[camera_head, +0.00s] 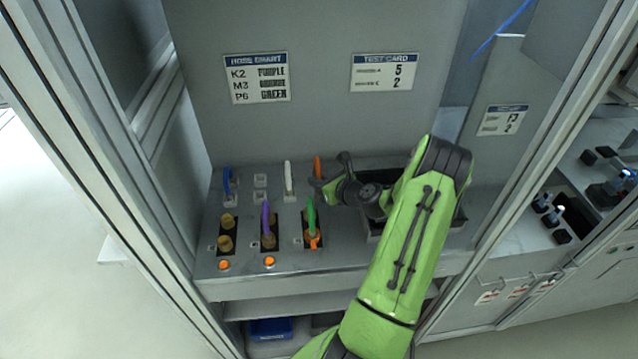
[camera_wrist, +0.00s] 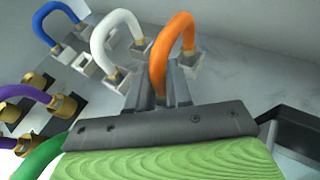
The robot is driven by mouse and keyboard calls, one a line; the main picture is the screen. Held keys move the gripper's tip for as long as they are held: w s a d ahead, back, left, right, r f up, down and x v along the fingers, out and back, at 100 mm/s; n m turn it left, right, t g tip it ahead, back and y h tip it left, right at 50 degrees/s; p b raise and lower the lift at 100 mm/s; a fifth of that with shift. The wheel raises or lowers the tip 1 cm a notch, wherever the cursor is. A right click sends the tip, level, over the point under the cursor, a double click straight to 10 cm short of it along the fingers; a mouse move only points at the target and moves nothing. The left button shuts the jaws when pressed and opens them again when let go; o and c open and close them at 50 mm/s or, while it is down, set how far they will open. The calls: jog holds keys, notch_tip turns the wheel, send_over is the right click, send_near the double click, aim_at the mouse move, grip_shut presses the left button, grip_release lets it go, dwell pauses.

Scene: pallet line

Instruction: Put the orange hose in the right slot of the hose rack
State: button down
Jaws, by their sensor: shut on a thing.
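The orange hose (camera_wrist: 174,45) is a bent loop in the wrist view, with its near end between the fingers of my gripper (camera_wrist: 160,92). Its far end is at a pale square socket at the back right of the rack. In the head view the orange hose (camera_head: 317,167) stands upright at the right end of the back row. My gripper (camera_head: 325,188) is shut on it there. The hose rack (camera_wrist: 113,80) has pale sockets; a white hose (camera_wrist: 112,32) and a blue hose (camera_wrist: 50,18) stand in sockets to the left. Whether the near orange end is fully seated is hidden by the fingers.
A purple hose (camera_head: 266,218) and a green hose (camera_head: 310,214) stand on brass fittings in front. Bare brass fittings (camera_head: 227,232) are at the left. A dark tray (camera_head: 376,226) lies under my arm. A hose chart (camera_head: 258,78) and test card (camera_head: 384,72) hang behind.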

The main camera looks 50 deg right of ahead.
jog(key=shift+f, duration=0.25)
jog(key=shift+f, duration=0.15)
jog(key=c, duration=1)
grip_release()
jog(key=shift+c, duration=0.2)
jog(key=shift+r, duration=0.2)
jog(key=v, duration=1.2)
jog(key=shift+p, duration=0.3)
